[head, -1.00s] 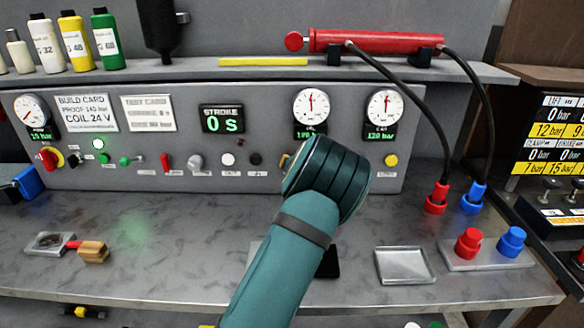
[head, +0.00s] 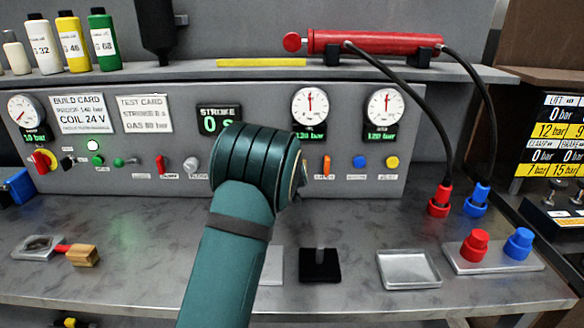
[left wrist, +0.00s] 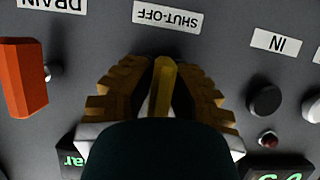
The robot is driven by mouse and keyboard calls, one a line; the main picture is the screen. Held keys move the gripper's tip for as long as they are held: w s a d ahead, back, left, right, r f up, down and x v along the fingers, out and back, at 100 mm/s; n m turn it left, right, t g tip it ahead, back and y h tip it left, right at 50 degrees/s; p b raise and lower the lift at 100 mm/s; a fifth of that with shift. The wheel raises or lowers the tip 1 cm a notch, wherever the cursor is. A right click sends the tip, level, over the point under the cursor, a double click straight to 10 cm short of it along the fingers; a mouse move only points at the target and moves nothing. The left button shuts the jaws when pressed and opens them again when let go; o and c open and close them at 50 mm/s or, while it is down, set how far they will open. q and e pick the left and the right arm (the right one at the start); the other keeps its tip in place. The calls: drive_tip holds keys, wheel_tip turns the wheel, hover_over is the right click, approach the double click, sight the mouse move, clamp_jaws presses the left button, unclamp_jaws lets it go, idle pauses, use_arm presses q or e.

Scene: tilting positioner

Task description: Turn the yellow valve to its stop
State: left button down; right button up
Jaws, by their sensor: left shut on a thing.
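In the left wrist view, the yellow valve (left wrist: 163,92) is a narrow handle on the grey panel. It lies along the picture's vertical, its end towards the upside-down SHUT-OFF label (left wrist: 167,16). My left gripper (left wrist: 164,72) has its brown, ridged fingers on either side of the handle and is shut on it. The dark gripper body hides the handle's near part. In the head view, my teal left arm covers the valve and the gripper. My right gripper is in neither view.
The orange DRAIN lever (left wrist: 24,78) is close to one finger in the left wrist view; a black knob (left wrist: 266,100) is on the other side. In the head view, a blue button (head: 359,161) and yellow button (head: 392,162) are right of the arm. A metal tray (head: 408,270) lies on the bench.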

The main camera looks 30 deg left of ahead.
use_arm(q)
drive_tip(key=c, duration=1)
unclamp_jaws()
drive_tip(key=shift+o, duration=0.2)
drive_tip(key=shift+d, duration=0.1)
drive_tip(key=v, duration=1.2)
